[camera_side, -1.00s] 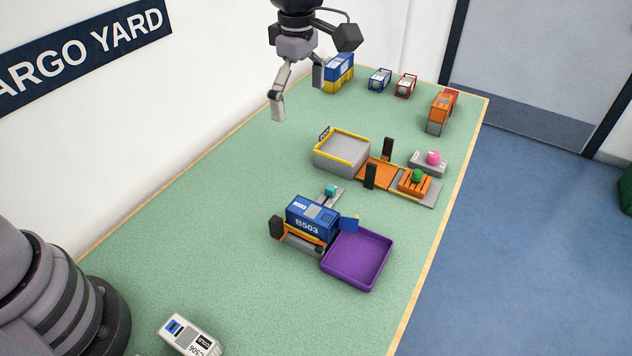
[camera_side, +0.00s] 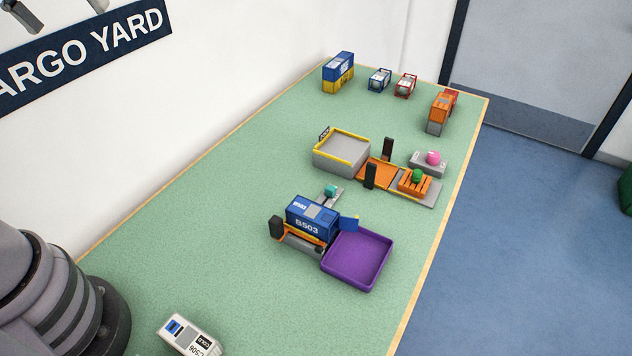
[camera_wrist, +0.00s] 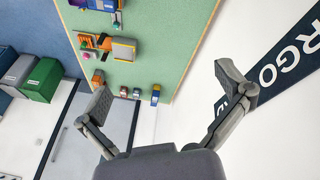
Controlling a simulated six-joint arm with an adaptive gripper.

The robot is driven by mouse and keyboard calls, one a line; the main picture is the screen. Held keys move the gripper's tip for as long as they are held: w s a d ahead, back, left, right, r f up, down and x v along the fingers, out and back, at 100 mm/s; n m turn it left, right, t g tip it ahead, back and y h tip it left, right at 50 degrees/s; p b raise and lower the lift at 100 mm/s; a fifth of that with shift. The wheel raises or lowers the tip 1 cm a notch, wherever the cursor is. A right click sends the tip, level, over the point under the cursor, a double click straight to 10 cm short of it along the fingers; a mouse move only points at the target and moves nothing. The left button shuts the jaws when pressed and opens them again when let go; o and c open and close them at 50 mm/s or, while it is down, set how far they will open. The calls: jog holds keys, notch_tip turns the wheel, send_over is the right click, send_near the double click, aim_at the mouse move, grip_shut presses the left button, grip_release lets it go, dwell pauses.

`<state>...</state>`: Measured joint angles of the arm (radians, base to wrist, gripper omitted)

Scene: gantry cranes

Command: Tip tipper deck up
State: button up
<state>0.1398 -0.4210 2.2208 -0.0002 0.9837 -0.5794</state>
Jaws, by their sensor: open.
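The tipper deck (camera_side: 288,234) shows as an orange edge under a blue container (camera_side: 313,219), which hides most of it. The deck looks roughly level. The container's blue door (camera_side: 349,223) stands open toward a purple tray (camera_side: 357,259). A teal knob (camera_side: 330,191) on a grey strip is just behind the container. My gripper (camera_wrist: 167,92) is open and empty in the wrist view, with its fingers wide apart. In the side view only its fingertips (camera_side: 66,12) show at the top left, high before the wall and far from the deck.
A grey yellow-rimmed platform (camera_side: 341,151), an orange ramp (camera_side: 378,173) with dark posts, and green and pink knobs stand behind the tray. Several containers line the far end. A white container (camera_side: 190,335) is at the front. The table's left side is clear.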

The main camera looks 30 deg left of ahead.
jog(key=s+a+f+m, duration=0.1)
jog(key=s, duration=0.1)
jog(key=s+a+m+t, duration=0.1)
jog(key=s+m, duration=0.1)
jog(key=s+a+f+m, duration=0.1)
jog(key=s, duration=0.2)
jog(key=shift+f+y, duration=0.3)
jog(key=shift+f, duration=0.05)
jog(key=shift+s+f+m, duration=0.15)
jog(key=shift+f+m, duration=0.05)
jog(key=shift+m, duration=0.2)
jog(key=shift+c, duration=1.1)
jog(key=shift+w+f, duration=0.1)
jog(key=shift+w, duration=0.25)
jog(key=shift+c, duration=0.9)
jog(key=shift+g, duration=0.8)
jog(key=w+d, duration=0.1)
jog(key=w, duration=0.1)
jog(key=w+d+f, duration=0.1)
jog(key=w, duration=0.2)
jog(key=w+d, duration=0.2)
jog(key=w, duration=0.1)
jog(key=shift+f, duration=0.4)
jog(key=c, duration=0.5)
jog(key=g, duration=0.4)
send_over(275, 219)
notch_tip(275, 219, down, 19)
notch_tip(275, 219, down, 14)
jog(key=shift+f, duration=0.1)
grip_shut()
